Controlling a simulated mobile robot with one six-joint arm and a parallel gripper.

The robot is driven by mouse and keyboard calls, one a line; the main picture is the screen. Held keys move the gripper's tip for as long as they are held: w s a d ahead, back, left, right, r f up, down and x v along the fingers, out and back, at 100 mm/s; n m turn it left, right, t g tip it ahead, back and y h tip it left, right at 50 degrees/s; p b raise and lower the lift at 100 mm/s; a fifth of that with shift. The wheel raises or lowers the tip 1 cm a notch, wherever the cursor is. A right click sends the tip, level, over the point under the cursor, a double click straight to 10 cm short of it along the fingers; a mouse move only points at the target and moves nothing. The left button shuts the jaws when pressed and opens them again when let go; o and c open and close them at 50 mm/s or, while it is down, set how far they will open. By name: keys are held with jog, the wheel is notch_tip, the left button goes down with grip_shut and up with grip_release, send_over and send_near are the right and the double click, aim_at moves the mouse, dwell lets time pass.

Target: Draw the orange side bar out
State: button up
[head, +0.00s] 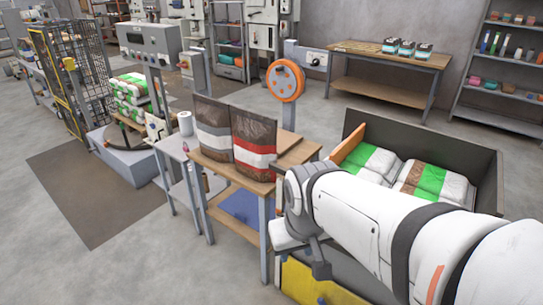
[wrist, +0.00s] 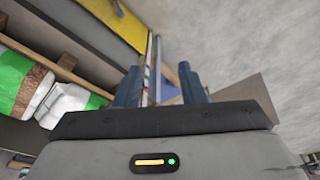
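An orange bar (head: 347,143) shows at the left end of the dark open-topped bin (head: 455,145), beside the bags; my arm hides the bin's nearer side. In the wrist view, a brownish bar (wrist: 66,62) runs along the bin's edge beside the bags; I cannot tell whether it is the same bar. My gripper (wrist: 159,85) is open, with its two dark fingers apart and nothing held between them. In the head view, it hangs low in front of the small table, near the yellow panel (head: 312,283). It is apart from the orange bar.
Green-and-white bags (head: 437,183) lie in the bin. Two brown bags (head: 254,142) stand on the wooden table (head: 192,157) close left of my arm. An orange handwheel (head: 285,80) stands behind it. Open floor (head: 115,265) lies at the front left.

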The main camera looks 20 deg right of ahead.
jog(key=w+d+f+n+t+b, duration=0.1)
jog(key=w+d+f+n+t, duration=0.2)
jog(key=w+d, duration=0.5)
jog(key=w+d+f+n+t+b, duration=0.1)
jog(key=w+d+f+n+t, duration=0.3)
jog(key=w, duration=0.6)
jog(key=w+d+f+n+t+b, duration=0.1)
jog(key=w+d+f+n+t, duration=0.15)
jog(key=w+d, duration=0.6)
notch_tip(320, 180, down, 5)
jog(key=n+t+y, duration=0.3)
jog(key=n+y, duration=0.2)
jog(key=n, duration=0.1)
jog(key=shift+g, duration=0.25)
jog(key=x, duration=0.8)
jog(key=shift+w+d+f, duration=0.1)
jog(key=shift+w+d, duration=0.05)
jog(key=shift+d, duration=0.1)
jog(key=shift+c, duration=0.4)
grip_shut()
